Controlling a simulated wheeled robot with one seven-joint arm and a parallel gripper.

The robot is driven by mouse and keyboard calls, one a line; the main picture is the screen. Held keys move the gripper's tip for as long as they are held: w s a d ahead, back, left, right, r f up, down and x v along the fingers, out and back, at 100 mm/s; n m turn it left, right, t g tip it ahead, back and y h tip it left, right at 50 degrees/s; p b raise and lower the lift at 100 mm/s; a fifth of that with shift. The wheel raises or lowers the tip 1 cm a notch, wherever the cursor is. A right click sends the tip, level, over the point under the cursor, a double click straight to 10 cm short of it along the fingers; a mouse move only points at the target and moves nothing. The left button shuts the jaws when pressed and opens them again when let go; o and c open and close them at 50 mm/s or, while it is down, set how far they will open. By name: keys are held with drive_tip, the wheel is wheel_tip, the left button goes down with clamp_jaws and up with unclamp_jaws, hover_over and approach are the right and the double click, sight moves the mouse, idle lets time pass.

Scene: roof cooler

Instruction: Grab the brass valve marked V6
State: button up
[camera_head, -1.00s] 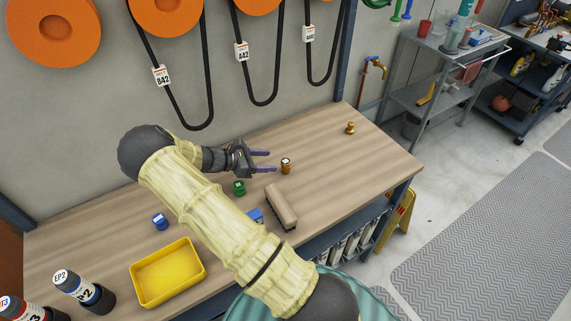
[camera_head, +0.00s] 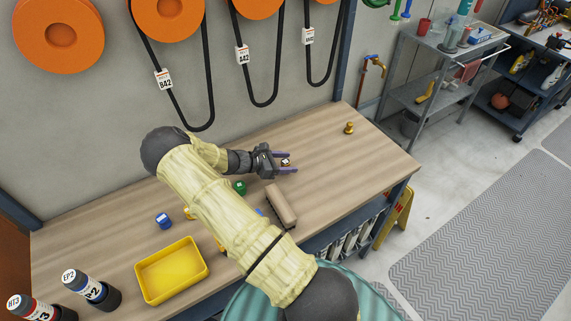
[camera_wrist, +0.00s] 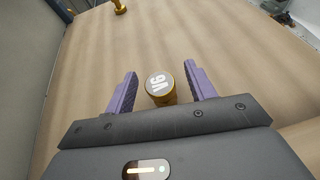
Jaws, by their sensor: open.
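The brass valve marked V6 (camera_wrist: 160,98) stands upright on the workbench, its round white label reading V6 in the wrist view. My gripper (camera_wrist: 161,84) is open, with its two purple fingers on either side of the valve and a gap showing on both sides. In the head view my gripper (camera_head: 287,166) is around the valve (camera_head: 285,162), which is partly hidden by the fingers.
Another brass piece (camera_head: 349,128) stands farther right on the workbench (camera_head: 340,165). The bench's right side is mostly clear.

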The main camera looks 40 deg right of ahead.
sight(286, 161)
idle(0.5)
drive_tip(key=c, duration=1.1)
drive_tip(key=shift+r, duration=0.15)
drive_tip(key=shift+c, duration=0.2)
wheel_tip(286, 161, up, 10)
drive_tip(key=shift+f+b, duration=0.1)
drive_tip(key=shift+b, duration=0.95)
